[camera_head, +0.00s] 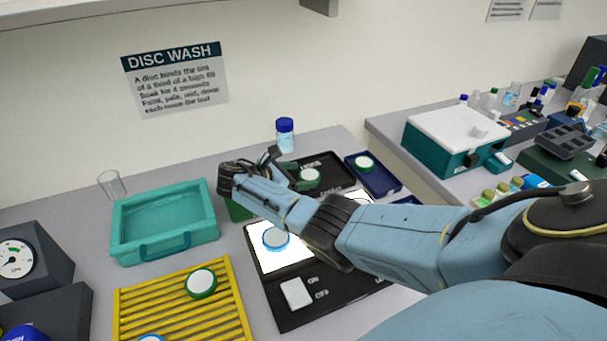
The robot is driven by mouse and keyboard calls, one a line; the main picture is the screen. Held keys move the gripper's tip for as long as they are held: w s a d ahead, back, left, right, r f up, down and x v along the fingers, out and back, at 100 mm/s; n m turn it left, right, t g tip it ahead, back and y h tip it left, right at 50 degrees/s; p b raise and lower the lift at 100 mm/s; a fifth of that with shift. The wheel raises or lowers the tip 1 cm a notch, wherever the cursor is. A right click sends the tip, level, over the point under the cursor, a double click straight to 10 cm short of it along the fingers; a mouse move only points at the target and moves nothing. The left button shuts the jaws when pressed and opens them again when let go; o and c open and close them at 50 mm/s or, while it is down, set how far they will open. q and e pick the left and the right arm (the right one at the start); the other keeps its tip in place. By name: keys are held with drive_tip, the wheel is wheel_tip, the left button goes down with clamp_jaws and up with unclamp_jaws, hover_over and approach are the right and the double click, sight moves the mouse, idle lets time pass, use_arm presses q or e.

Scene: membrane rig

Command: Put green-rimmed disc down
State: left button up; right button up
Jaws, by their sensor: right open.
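A blue-rimmed disc (276,238) lies on the lit white panel of a black box. Another blue-rimmed disc (151,338) is cut off at the bottom edge. My right gripper (250,170) is open above the bench, between the teal basin (165,250) and the black tray. I see no disc between its fingers. My left gripper is not in view.
A dark green object (238,210) is partly hidden under my right gripper. A blue-capped bottle (285,136) and a glass beaker (112,185) stand behind. A gauge box (22,262) is at left. My right arm hides part of the lit panel.

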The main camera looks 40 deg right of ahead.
drive_tip(key=v, duration=1)
drive_tip(key=shift+r, duration=0.1)
